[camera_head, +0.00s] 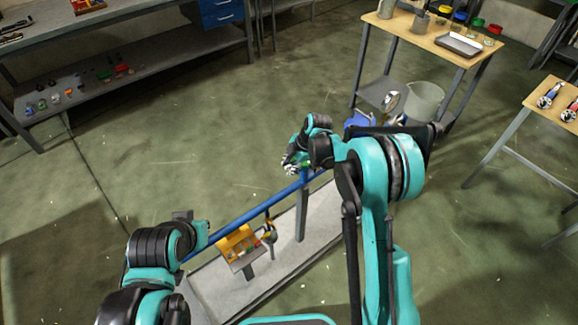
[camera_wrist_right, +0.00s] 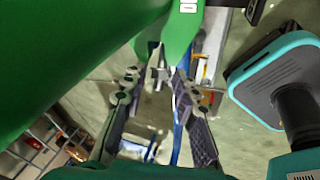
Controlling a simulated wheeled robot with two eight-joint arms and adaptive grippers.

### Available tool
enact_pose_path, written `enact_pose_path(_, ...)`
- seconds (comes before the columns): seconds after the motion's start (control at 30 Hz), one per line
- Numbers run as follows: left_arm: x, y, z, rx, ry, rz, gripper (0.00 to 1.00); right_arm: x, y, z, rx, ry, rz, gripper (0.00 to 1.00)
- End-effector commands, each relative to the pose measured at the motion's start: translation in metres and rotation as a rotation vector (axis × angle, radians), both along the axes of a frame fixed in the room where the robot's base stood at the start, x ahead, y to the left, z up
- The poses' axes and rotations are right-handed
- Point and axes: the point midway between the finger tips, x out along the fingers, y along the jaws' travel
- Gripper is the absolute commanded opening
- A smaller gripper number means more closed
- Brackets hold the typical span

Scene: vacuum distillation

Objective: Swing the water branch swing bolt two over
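My right gripper (camera_head: 291,165) is at the far end of the blue pipe (camera_head: 265,206), beside small metal parts too small to tell apart. In the right wrist view, my right gripper (camera_wrist_right: 157,82) has its two fingers spread. A small silver metal piece (camera_wrist_right: 157,62), possibly a swing bolt, shows between and just beyond the fingertips, below a large green body (camera_wrist_right: 80,55). I cannot tell whether a finger touches it. Which swing bolt is number two is not clear. My left arm is at the lower left of the head view; its gripper fingers do not show.
The pipe runs above a grey base (camera_head: 217,284) with a support post (camera_head: 302,212) and a yellow box (camera_head: 237,243). A grey bin (camera_head: 424,100) and a wooden-topped table (camera_head: 440,37) stand behind. A workbench (camera_head: 110,18) is at the upper left. Open floor lies between.

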Motion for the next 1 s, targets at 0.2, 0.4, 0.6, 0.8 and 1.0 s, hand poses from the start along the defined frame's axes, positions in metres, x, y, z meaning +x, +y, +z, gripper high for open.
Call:
enact_pose_path(0.2,0.000,0.000,0.000,0.000,0.000,0.000,0.00,-0.001,-0.002,0.007,0.000,0.000,-0.001,0.29)
enact_pose_path(0.4,0.000,0.000,0.000,0.000,0.000,0.000,0.00,-0.008,-0.015,0.042,0.000,-0.001,-0.002,0.29)
enact_pose_path(0.6,0.000,0.000,0.000,0.000,0.000,0.000,0.00,-0.016,-0.028,0.082,0.000,0.001,-0.002,0.29)
enact_pose_path(0.8,0.000,0.000,0.000,0.000,0.000,0.000,0.00,-0.020,-0.037,0.106,0.000,0.000,-0.001,0.29)
enact_pose_path(1.0,0.000,0.000,0.000,0.000,0.000,0.000,0.00,-0.021,-0.038,0.112,0.000,0.000,0.000,0.29)
